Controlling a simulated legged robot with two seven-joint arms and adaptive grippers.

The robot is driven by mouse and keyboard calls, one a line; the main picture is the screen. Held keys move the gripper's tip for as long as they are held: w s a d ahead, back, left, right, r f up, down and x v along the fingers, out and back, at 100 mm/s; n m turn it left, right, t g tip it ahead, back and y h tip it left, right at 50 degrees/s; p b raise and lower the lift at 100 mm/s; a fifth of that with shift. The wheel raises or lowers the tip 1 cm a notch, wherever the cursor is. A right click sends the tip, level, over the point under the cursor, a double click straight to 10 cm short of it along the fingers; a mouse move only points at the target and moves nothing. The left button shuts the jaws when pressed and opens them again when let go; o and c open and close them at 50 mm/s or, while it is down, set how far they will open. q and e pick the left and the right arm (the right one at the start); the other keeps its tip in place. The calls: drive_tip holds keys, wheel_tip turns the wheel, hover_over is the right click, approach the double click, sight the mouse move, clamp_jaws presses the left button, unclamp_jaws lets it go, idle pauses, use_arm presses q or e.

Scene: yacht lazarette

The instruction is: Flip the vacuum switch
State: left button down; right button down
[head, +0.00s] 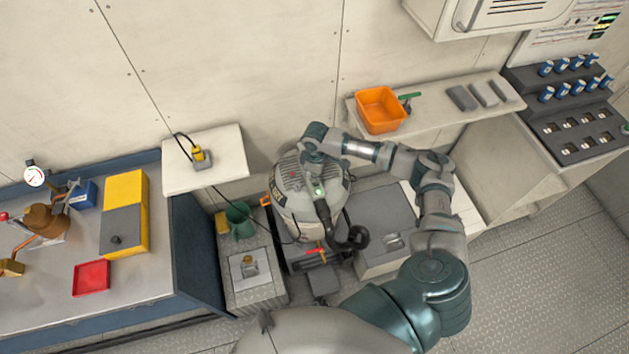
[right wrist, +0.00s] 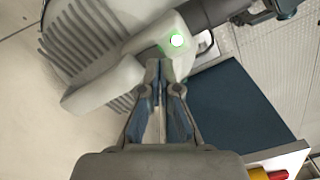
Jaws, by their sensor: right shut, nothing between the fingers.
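The grey vacuum (head: 284,208) stands on the floor between the workbench and a grey box, with its dark hose at the front. A lit green spot shows on its top; in the right wrist view the green light (right wrist: 176,40) sits on a pale raised housing of the vacuum (right wrist: 75,45). My right gripper (right wrist: 160,66) is shut and empty, its tips at the lower left of the light, at or very near the housing. I cannot tell whether they touch it. In the head view my right arm reaches over the vacuum's top and hides part of it. My left gripper is out of view.
A workbench (head: 60,300) with a yellow-and-grey box is at left. A white wall shelf (head: 225,165) holds a yellow plug. Another shelf (head: 440,118) bears an orange bin (head: 380,110). A green mug (head: 239,220) stands left of the vacuum. Open floor lies at right.

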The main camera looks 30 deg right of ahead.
drive_tip(key=shift+d+f, duration=0.15)
drive_tip(key=shift+f, duration=0.05)
idle(0.3)
drive_tip(key=shift+s+f+b, duration=0.1)
drive_tip(key=shift+f+b, duration=0.3)
drive_tip(key=shift+f, duration=1)
idle(0.5)
wheel_tip(320, 180, up, 7)
drive_tip(key=p, duration=0.8)
drive_tip(key=shift+p, duration=0.3)
